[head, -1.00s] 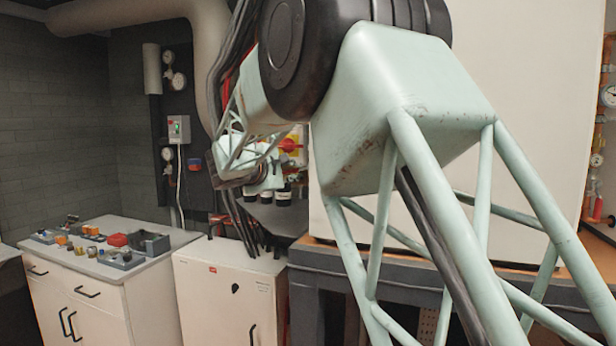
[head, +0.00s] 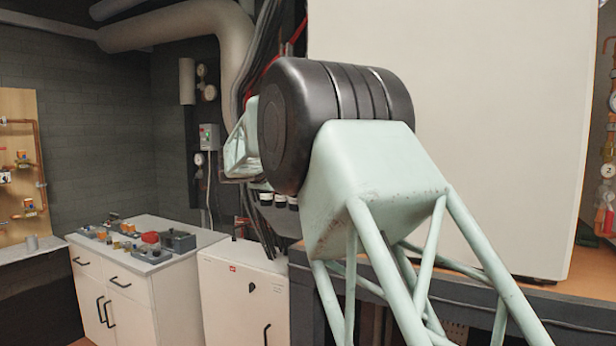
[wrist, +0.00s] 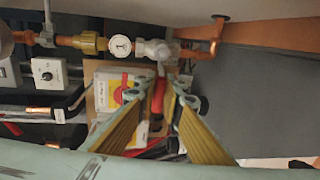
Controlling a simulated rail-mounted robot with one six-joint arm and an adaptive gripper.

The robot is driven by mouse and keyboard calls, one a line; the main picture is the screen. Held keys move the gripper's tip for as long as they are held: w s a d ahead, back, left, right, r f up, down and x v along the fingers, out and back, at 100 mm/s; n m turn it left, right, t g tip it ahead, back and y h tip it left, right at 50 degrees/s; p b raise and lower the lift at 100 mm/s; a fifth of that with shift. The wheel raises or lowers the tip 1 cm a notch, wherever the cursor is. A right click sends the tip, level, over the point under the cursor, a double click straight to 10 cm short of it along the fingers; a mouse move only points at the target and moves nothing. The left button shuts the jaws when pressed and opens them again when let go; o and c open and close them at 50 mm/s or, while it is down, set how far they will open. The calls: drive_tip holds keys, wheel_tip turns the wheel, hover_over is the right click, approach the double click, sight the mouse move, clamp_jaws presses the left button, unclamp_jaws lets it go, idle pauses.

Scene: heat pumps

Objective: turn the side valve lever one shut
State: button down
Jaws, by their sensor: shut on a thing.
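The red valve lever (wrist: 158,97) shows in the wrist view, hanging just below a pale grey valve body (wrist: 152,50) on the pipe. My gripper (wrist: 160,88) is shut on it, with the lever between the fingertips of its two yellow-lined fingers. The lever's lower part and its exact angle are partly hidden by the fingers. In the head view my own arm's black joint hides the gripper and the valve.
A round gauge (wrist: 119,45) and a brass fitting (wrist: 88,42) sit left of the valve. A copper pipe (wrist: 203,48) runs right. A cabinet with parts (head: 143,256) stands left in the head view.

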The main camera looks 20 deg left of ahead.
drive_tip(key=shift+r, duration=0.1)
idle(0.3)
drive_tip(key=c, duration=2.7)
unclamp_jaws()
drive_tip(key=shift+c, duration=0.2)
drive_tip(key=shift+s, duration=0.1)
drive_tip(key=s+r, duration=0.2)
drive_tip(key=s, duration=0.9)
drive_tip(key=shift+s+a, duration=0.25)
drive_tip(key=shift+s, duration=0.05)
drive_tip(key=shift+r, duration=0.1)
drive_tip(key=shift+c, duration=0.4)
drive_tip(key=shift+c, duration=1)
